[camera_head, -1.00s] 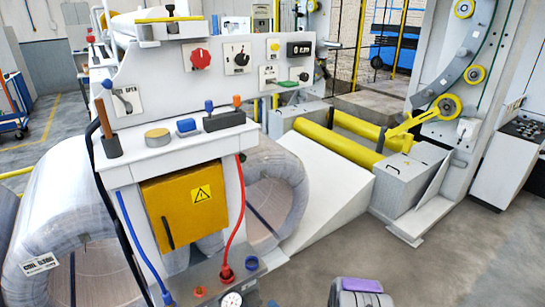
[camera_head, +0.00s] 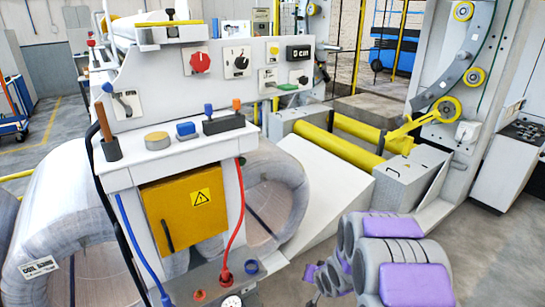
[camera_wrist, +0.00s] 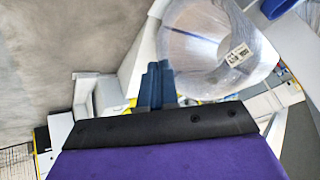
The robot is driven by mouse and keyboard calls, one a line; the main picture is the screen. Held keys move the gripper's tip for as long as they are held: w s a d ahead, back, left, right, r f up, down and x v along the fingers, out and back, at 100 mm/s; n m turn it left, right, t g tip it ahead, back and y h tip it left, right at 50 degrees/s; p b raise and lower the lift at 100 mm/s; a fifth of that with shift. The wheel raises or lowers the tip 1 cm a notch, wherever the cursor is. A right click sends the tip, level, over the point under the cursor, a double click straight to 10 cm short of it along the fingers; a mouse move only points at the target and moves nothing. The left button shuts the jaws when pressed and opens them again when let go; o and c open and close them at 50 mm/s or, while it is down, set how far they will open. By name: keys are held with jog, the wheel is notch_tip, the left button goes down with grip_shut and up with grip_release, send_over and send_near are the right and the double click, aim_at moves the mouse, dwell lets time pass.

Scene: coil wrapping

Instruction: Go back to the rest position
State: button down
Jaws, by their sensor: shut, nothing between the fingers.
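My gripper shows in the wrist view (camera_wrist: 157,85) as two dark blue fingers held together beyond the black and purple housing. It is shut and empty. In the head view my grey and purple arm is folded at the lower right, and the fingertips cannot be made out there. The arm is in front of the white ramp and the grey floor, to the right of the control stand (camera_head: 170,150). A wrapped coil (camera_wrist: 205,45) shows beyond the fingers in the wrist view, apart from them as far as I can tell.
The control stand carries a red knob (camera_head: 200,63), switches and a yellow box (camera_head: 185,205). Yellow rollers (camera_head: 335,150) and a wrapping machine (camera_head: 450,105) stand behind on the right. A wrapped coil (camera_head: 65,215) lies at left. Grey floor is clear at far right.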

jog(key=s+d+r+n+g+h, duration=0.1)
jog(key=s+d+r+g+h, duration=0.25)
jog(key=s+r, duration=1.15)
jog(key=s+a+r+n+g+y, duration=0.1)
jog(key=s+r+g, duration=0.2)
jog(key=s, duration=1.1)
jog(key=s+a+r+n+g+y, duration=0.1)
jog(key=s+r+g, duration=0.2)
jog(key=s, duration=1)
jog(key=shift+s+a+r, duration=0.4)
jog(key=shift+r, duration=0.35)
